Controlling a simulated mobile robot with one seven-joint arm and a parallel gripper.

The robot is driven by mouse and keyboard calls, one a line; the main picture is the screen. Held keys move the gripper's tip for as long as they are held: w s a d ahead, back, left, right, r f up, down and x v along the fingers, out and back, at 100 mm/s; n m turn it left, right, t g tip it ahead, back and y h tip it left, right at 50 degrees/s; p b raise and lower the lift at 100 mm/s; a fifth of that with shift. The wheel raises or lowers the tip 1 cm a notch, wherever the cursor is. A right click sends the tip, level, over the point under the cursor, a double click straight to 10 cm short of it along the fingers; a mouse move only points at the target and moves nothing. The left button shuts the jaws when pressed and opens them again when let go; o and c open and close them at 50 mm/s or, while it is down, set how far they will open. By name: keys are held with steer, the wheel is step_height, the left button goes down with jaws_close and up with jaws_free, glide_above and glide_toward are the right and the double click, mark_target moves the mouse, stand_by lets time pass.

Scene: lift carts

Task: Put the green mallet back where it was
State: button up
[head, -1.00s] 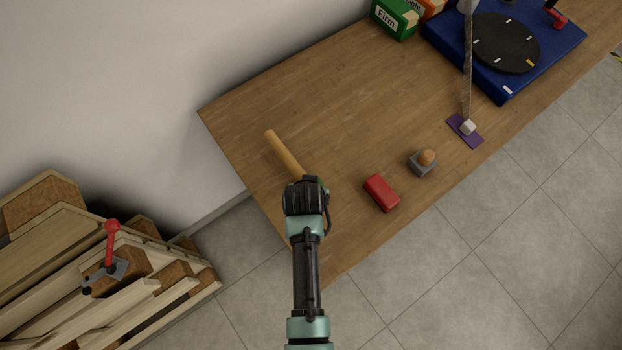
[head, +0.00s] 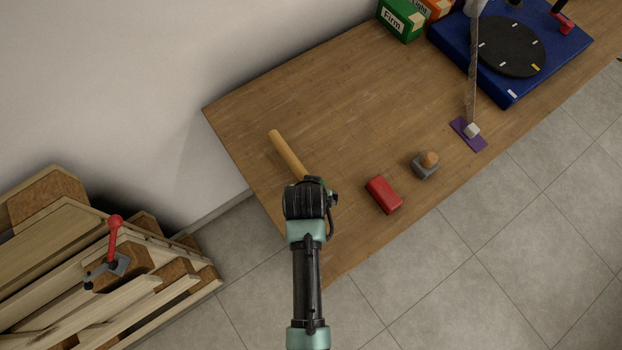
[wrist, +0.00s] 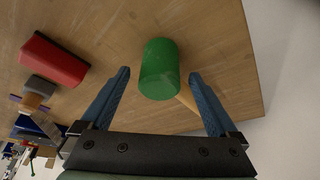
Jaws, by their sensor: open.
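The green mallet lies on the wooden table. In the head view only its wooden handle (head: 287,154) shows, pointing up and left; my arm hides the head. In the wrist view its green head (wrist: 159,69) sits ahead of my gripper, with a bit of the pale handle behind it. My gripper (wrist: 162,74) is open, with one blue finger on each side of the head's near end. I cannot tell whether either finger touches it; a gap shows on both sides.
On the table (head: 330,110) are a red block (head: 384,194), a grey block with an orange-brown top (head: 425,165), a purple plate (head: 468,133) and a blue base with a black disc (head: 511,47). Green (head: 401,20) and orange boxes stand at the back. A wooden pallet stack (head: 90,260) stands left.

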steer(key=v, duration=0.9)
steer(key=w+r+t, duration=0.4)
steer(key=w+r, duration=0.1)
steer(key=r, duration=0.6)
steer(key=w+r+t, duration=0.3)
steer(key=w+r, duration=0.3)
steer(key=r, duration=0.5)
steer(key=w+r+t, duration=0.4)
steer(key=w+r, duration=0.1)
steer(key=r, duration=0.6)
steer(key=s+r+t, duration=0.4)
steer(key=r, duration=0.7)
steer(key=s+r+n+t, duration=0.1)
steer(key=s+r+t, duration=0.3)
steer(key=r, duration=0.7)
steer(key=s+r+t, duration=0.3)
steer(key=s+r, duration=0.1)
steer(key=r, duration=0.8)
steer(key=shift+s+d+t+y, duration=0.3)
steer(key=shift+d+t, duration=0.1)
steer(key=shift+r, duration=0.1)
